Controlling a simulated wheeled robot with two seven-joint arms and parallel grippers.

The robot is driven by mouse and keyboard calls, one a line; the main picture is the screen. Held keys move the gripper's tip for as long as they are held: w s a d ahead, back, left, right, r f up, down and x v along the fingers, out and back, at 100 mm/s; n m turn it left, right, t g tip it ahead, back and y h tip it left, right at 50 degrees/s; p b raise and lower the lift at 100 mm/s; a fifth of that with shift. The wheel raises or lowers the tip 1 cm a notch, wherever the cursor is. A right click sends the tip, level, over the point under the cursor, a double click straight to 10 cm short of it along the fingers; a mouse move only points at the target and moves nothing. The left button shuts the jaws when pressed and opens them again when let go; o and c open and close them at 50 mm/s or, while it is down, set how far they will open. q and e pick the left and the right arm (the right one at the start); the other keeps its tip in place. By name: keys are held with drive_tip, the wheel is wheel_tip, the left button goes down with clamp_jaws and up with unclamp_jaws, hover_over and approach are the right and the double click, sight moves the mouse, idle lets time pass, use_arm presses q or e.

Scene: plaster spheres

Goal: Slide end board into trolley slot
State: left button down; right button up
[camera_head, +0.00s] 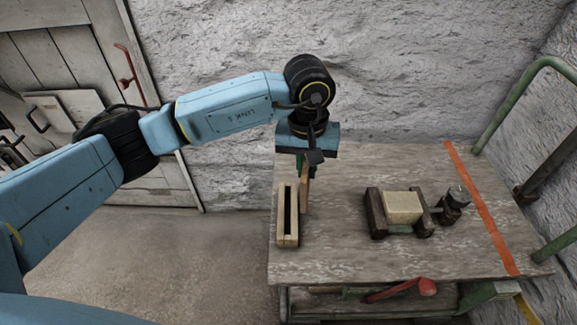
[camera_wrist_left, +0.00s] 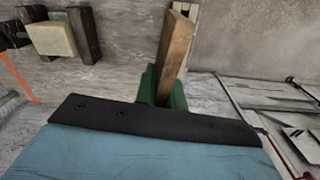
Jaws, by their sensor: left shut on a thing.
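The end board (camera_head: 304,194) is a thin brown wooden piece. It hangs upright below my left gripper (camera_head: 309,170), whose green fingers are shut on it. In the left wrist view the board (camera_wrist_left: 177,50) sticks out from between the green fingers (camera_wrist_left: 163,88). The trolley slot (camera_head: 288,215) is a pale wooden frame with a long dark gap, at the left edge of the trolley top. The board is just right of the frame's far end, outside the gap; I cannot tell if they touch. Part of the frame (camera_wrist_left: 184,12) shows behind the board in the wrist view.
The grey trolley top (camera_head: 340,255) holds a cream block (camera_head: 402,207) between dark wooden jaws, with a dark knob (camera_head: 458,196) to its right. An orange strip (camera_head: 480,205) crosses the right side. Green rails (camera_head: 520,105) stand at right. The wall is close behind.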

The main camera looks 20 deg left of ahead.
use_arm(q)
drive_tip(key=shift+n, duration=0.9)
drive_tip(key=a+f+p, duration=0.1)
drive_tip(key=a+f, duration=0.3)
drive_tip(key=shift+p, duration=0.4)
use_arm(e)
drive_tip(key=s+d+f, duration=0.2)
drive_tip(key=s+f, duration=0.2)
drive_tip(key=shift+s+d+f, duration=0.15)
drive_tip(key=shift+s, duration=0.25)
use_arm(q)
drive_tip(key=shift+f, duration=0.1)
use_arm(e)
drive_tip(key=shift+w, duration=0.2)
use_arm(q)
drive_tip(key=shift+s+f+b, duration=0.1)
drive_tip(key=shift+f+b, duration=2.25)
use_arm(e)
drive_tip(key=w+a+r, duration=0.3)
drive_tip(key=w+r, duration=0.4)
drive_tip(key=r, duration=0.2)
drive_tip(key=shift+w+a+r, duration=0.15)
drive_tip(key=shift+a+r, duration=0.05)
drive_tip(key=shift+r, duration=0.05)
use_arm(q)
drive_tip(key=shift+b, duration=0.6)
use_arm(e)
drive_tip(key=shift+f, duration=0.65)
